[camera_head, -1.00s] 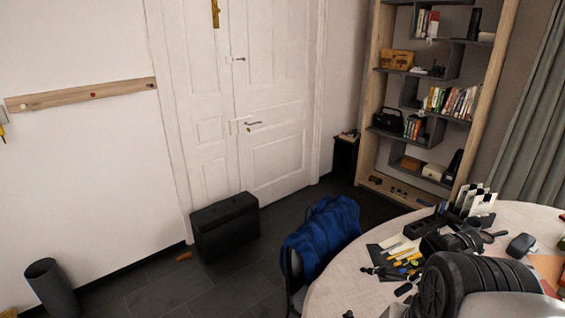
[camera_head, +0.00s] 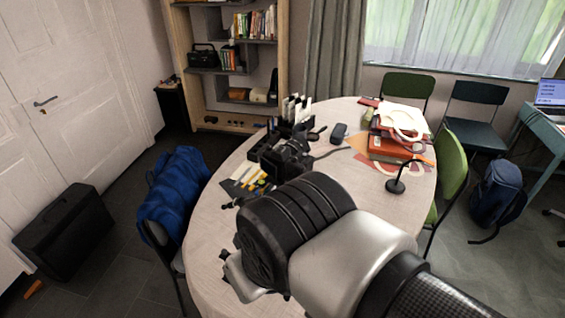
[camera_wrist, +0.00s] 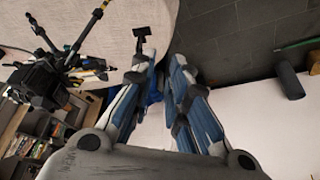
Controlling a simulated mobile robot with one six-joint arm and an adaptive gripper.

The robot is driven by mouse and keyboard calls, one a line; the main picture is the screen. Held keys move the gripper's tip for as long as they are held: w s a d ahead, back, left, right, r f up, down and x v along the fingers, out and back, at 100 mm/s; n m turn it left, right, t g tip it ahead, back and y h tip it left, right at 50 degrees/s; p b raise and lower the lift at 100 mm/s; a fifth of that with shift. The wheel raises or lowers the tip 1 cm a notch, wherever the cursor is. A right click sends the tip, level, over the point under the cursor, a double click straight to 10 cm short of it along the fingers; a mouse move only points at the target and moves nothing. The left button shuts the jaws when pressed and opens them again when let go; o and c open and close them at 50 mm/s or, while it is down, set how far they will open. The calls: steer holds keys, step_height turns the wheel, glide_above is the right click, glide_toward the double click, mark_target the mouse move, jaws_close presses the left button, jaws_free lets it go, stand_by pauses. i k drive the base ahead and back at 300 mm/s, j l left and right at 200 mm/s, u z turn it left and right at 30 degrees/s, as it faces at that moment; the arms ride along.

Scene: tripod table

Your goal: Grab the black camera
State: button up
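The black camera (camera_head: 287,157) sits on the round table (camera_head: 215,215), in front of a black desk organiser, in the head view. A dark, bulky shape at the left of the wrist view (camera_wrist: 38,82) may be the camera; I cannot tell for sure. My gripper (camera_wrist: 160,64) shows in the wrist view with its two blue-and-grey fingers apart and nothing between them. It is near the table edge, apart from that dark shape. In the head view my arm hides much of the near table and most of the gripper.
The black organiser (camera_head: 295,122), a dark mouse-like object (camera_head: 339,132), red books (camera_head: 390,146) and a small black stand (camera_head: 396,183) are on the table. Yellow-handled tools (camera_head: 250,183) lie left of the camera. A chair with a blue jacket (camera_head: 172,195) stands at the left edge.

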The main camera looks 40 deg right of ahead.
mark_target(280, 157)
steer(key=l+u, duration=0.15)
steer(key=l, duration=0.7)
steer(key=l+u, duration=0.1)
steer(key=l, duration=0.35)
